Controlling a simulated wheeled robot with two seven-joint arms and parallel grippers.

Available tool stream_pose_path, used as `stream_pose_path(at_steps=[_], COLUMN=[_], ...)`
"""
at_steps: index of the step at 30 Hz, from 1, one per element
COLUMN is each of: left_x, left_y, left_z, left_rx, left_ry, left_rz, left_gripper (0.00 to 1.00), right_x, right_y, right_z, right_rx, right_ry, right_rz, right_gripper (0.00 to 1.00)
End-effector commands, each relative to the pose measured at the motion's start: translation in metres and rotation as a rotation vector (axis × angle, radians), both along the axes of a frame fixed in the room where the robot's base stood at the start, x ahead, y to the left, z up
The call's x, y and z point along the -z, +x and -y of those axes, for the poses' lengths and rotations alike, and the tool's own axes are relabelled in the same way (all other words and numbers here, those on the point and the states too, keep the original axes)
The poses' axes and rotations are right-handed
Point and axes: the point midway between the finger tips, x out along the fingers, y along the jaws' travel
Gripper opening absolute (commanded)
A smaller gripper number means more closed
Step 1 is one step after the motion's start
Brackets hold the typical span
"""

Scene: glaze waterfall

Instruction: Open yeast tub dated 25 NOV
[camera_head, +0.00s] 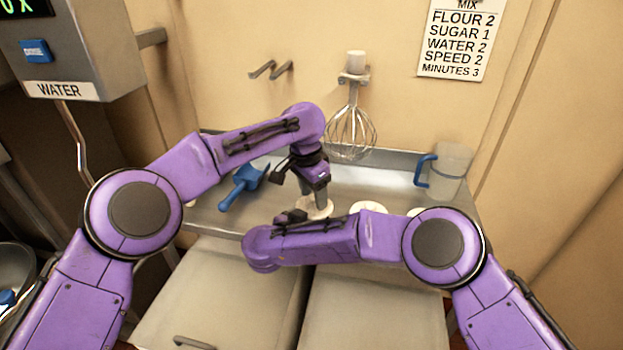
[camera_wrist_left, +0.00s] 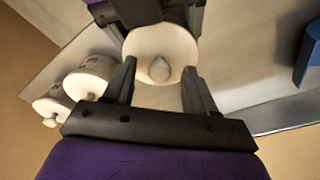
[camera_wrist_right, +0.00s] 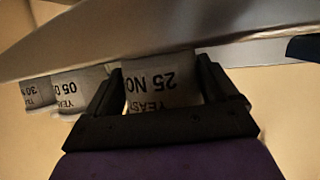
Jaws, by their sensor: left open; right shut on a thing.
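The yeast tub (camera_wrist_right: 160,80) shows upside down in the right wrist view, its label reading "YEAS" and "25 NO", the rest cut off. My right gripper (camera_wrist_right: 160,95) is shut on its body, one finger on each side. The tub's pale round lid (camera_wrist_left: 160,45) with a central knob (camera_wrist_left: 159,70) is on top in the left wrist view. My left gripper (camera_wrist_left: 160,90) is open over the lid, fingers on either side of the knob and apart from it. The left gripper (camera_head: 317,198) points down in the head view.
Two more lidded tubs (camera_wrist_left: 90,78) (camera_wrist_left: 52,106) stand beside it; their labels partly read "05 O" (camera_wrist_right: 82,85) and "30 N" (camera_wrist_right: 38,92). A blue scoop (camera_head: 243,184) lies left on the metal counter (camera_head: 215,215). A whisk (camera_head: 351,130) hangs behind; a jug (camera_head: 450,172) stands right.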

Motion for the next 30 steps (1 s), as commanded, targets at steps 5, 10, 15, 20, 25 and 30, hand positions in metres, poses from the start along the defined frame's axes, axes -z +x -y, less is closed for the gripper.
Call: stream_pose_path(at_steps=[5,10,15,20,25,30], left_x=[0.0046,0.0045,0.0043,0.0042,0.0044,0.0044], left_y=[0.0005,0.0005,0.0004,0.0006,0.0005,0.0005], left_z=[0.0007,0.0006,0.0006,-0.001,-0.0005,-0.0005], left_rx=[0.001,0.0,0.0,0.0,0.001,0.001], left_ry=[0.0,0.0,0.001,0.0,0.001,0.001], left_rz=[0.002,0.001,0.001,0.001,0.001,0.001], left_gripper=[0.56,0.5,0.0,0.0,0.0,0.0], right_x=[0.0001,0.0002,0.0002,0.0001,0.0002,0.0001], right_y=[-0.0001,-0.0001,-0.0002,-0.0001,-0.0001,-0.0001], right_z=[-0.0001,-0.0002,-0.0001,-0.0001,0.0,0.0001], right_rx=[0.0,0.0,0.0,0.0,0.0,0.0], right_ry=[0.0,0.0,0.0,0.0,0.0,0.0], right_rz=[0.0,0.0,0.0,0.0,0.0,0.0], right_gripper=[0.32,0.32,0.32,0.32,0.32,0.32])
